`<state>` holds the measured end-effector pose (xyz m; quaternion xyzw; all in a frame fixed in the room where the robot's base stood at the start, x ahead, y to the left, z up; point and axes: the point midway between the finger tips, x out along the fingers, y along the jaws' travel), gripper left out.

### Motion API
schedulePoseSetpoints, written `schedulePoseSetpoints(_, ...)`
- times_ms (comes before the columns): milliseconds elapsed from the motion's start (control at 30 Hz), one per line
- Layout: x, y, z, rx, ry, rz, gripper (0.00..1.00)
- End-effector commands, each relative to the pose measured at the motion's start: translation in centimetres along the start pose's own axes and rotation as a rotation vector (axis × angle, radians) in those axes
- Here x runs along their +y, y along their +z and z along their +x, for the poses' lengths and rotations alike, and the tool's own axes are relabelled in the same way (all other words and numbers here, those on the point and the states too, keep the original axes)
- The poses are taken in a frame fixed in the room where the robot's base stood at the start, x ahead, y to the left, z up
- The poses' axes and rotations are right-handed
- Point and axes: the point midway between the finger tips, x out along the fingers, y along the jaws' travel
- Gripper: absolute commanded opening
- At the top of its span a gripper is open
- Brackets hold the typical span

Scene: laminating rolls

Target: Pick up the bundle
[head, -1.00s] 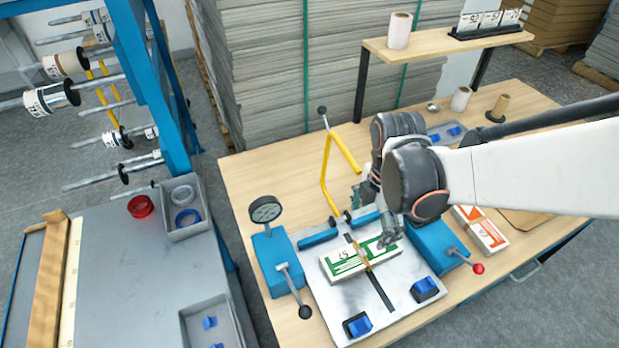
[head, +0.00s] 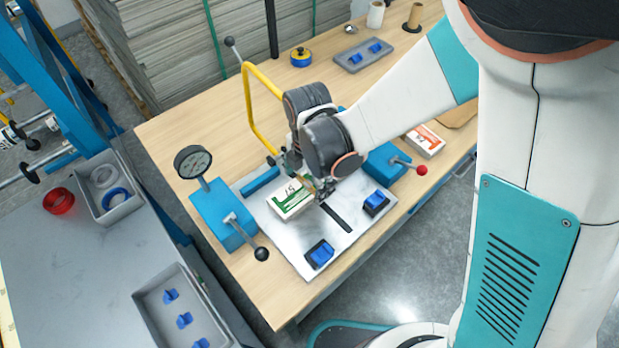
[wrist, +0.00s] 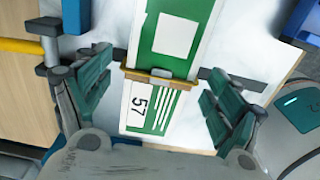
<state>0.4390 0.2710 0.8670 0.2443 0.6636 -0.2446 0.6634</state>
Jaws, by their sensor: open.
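The bundle (head: 288,203) is a flat white-and-green pack marked 57. It lies on the metal plate (head: 300,243) of the blue press, and my gripper hides its right part in the head view. In the wrist view the bundle (wrist: 142,108) shows a tan band with a clasp around its middle. My gripper (wrist: 155,98) is open, with one green-padded finger on each side of the bundle and visible gaps between. In the head view my gripper (head: 318,185) is pointed down over the bundle's right part.
A yellow bent lever (head: 248,105) rises behind the plate. An orange-and-white pack (head: 425,141) lies further right. Blue clips (head: 320,254) sit on the plate's front.

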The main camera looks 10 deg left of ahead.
Motion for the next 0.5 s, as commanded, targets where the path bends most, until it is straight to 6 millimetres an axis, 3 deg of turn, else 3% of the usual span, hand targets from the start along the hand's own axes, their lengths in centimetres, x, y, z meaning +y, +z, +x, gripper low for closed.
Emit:
schedulePoseSetpoints(233, -0.02, 0.02, 0.25, 0.0, 0.0, 0.0, 0.85)
schedulePoseSetpoints(500, -0.01, 0.03, 0.24, 0.0, 0.0, 0.001, 0.28)
